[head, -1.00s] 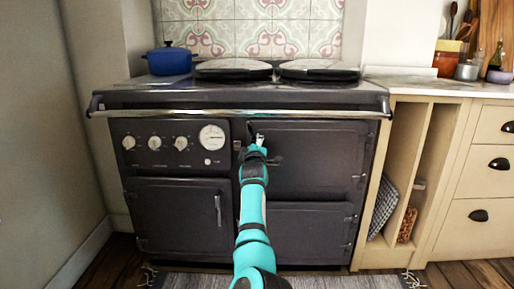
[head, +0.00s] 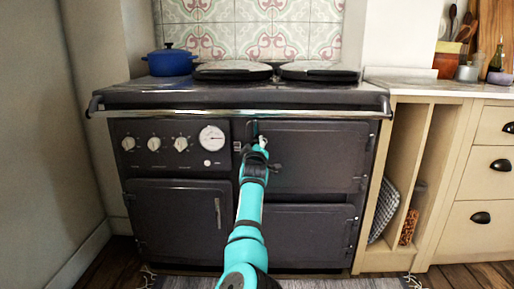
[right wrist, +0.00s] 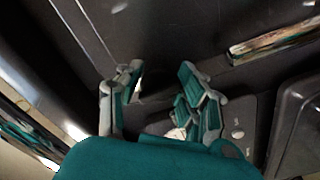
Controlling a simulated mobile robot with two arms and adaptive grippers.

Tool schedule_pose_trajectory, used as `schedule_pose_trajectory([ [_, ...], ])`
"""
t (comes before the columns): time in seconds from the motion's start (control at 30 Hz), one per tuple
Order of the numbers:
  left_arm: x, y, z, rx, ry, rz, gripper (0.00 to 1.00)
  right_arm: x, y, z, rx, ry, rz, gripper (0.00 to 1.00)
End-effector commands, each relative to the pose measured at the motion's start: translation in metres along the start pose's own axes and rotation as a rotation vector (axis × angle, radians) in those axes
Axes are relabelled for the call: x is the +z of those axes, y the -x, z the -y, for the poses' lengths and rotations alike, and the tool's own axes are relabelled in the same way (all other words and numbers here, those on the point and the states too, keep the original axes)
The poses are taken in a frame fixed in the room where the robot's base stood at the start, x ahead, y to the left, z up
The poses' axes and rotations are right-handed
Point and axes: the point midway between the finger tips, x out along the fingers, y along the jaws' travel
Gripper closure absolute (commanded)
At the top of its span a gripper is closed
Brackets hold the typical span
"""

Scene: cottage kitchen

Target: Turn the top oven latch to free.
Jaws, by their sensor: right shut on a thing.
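The top oven door (head: 325,155) is a dark panel on the right half of the range, and it is closed. My right gripper (head: 262,141) is at the upper left corner of this door, shut on the top oven latch. The latch is mostly hidden behind the fingers, so its exact angle cannot be read. In the right wrist view the gripper (right wrist: 158,85) shows its two fingers close to the dark oven front, with a gap between them in the picture. My left gripper is not in view.
A chrome rail (head: 240,113) runs across the range just above the gripper. Control knobs and a round gauge (head: 211,138) are to its left. A blue pot (head: 171,60) and two round hob lids (head: 233,70) are on top. Beige cabinets (head: 490,180) stand at the right.

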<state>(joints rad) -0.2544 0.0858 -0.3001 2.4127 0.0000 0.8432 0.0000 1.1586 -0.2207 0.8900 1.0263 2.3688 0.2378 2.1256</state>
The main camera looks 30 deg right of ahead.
Motion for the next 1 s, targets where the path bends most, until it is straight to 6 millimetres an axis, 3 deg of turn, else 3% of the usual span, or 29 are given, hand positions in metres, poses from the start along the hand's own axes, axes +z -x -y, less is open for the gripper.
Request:
schedule_pose_trajectory([
  [0.37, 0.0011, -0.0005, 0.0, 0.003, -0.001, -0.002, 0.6, -0.0063, 0.0007, -0.0002, 0.0, -0.003, -0.009, 1.0],
  [0.4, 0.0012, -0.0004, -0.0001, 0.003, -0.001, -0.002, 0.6, -0.0064, 0.0007, -0.0002, 0.001, -0.002, -0.009, 0.62],
  [0.57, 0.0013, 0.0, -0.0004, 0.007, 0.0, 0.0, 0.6, -0.0049, 0.0005, -0.0003, 0.0, -0.002, -0.007, 0.41],
  [0.87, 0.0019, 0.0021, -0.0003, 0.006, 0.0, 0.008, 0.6, -0.0019, 0.0002, -0.0004, 0.0, 0.003, -0.003, 0.39],
  [1.0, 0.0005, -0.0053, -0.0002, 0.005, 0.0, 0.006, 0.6, -0.0022, 0.0, -0.0018, 0.0, 0.09, -0.002, 0.39],
])
